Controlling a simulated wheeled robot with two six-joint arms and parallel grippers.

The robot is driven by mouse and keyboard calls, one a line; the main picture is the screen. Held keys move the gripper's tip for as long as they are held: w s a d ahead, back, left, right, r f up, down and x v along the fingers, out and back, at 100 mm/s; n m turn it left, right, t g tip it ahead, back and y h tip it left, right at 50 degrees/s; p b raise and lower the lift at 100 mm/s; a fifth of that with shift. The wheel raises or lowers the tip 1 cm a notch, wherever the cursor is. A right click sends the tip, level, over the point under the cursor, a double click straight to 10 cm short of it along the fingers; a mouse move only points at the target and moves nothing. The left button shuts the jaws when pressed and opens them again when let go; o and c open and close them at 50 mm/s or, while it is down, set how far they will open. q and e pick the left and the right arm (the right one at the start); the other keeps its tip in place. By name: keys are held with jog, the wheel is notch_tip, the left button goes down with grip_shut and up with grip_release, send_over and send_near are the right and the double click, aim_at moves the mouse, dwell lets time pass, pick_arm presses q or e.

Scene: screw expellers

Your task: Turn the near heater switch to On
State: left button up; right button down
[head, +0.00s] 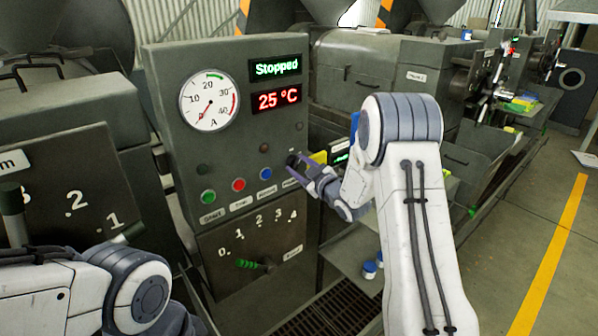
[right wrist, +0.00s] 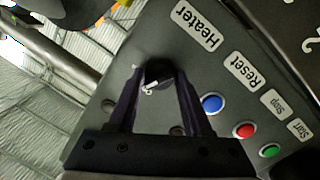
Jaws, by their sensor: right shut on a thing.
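The near heater switch is a dark round knob (right wrist: 158,74) with a white mark, beside the "Heater" label (right wrist: 197,25) in the right wrist view. My right gripper (right wrist: 160,80) is shut on the knob, one finger on each side. In the head view my right gripper (head: 300,163) reaches the right edge of the near control panel (head: 170,120), and the fingers partly hide the knob. The lettering around the knob is too small to read. Of my left arm only links show at lower left; its gripper is out of view.
The blue button (right wrist: 211,103), red button (right wrist: 245,131) and green button (right wrist: 269,151) sit in a row by the knob. The displays read "Stopped" (head: 276,68) and "25 °C" (head: 277,98). A green-handled lever (head: 250,264) is below. Open floor lies right.

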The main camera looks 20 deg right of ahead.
jog(key=m, duration=0.3)
jog(key=shift+g, duration=0.3)
jog(key=shift+m+y, duration=0.3)
jog(key=shift+m, duration=1.4)
jog(key=shift+c, duration=1.8)
grip_release()
jog(key=b+v, duration=0.4)
jog(key=v, duration=0.6)
jog(key=shift+s+r, duration=0.2)
jog(key=shift+r, duration=0.05)
jog(key=shift+d, duration=0.1)
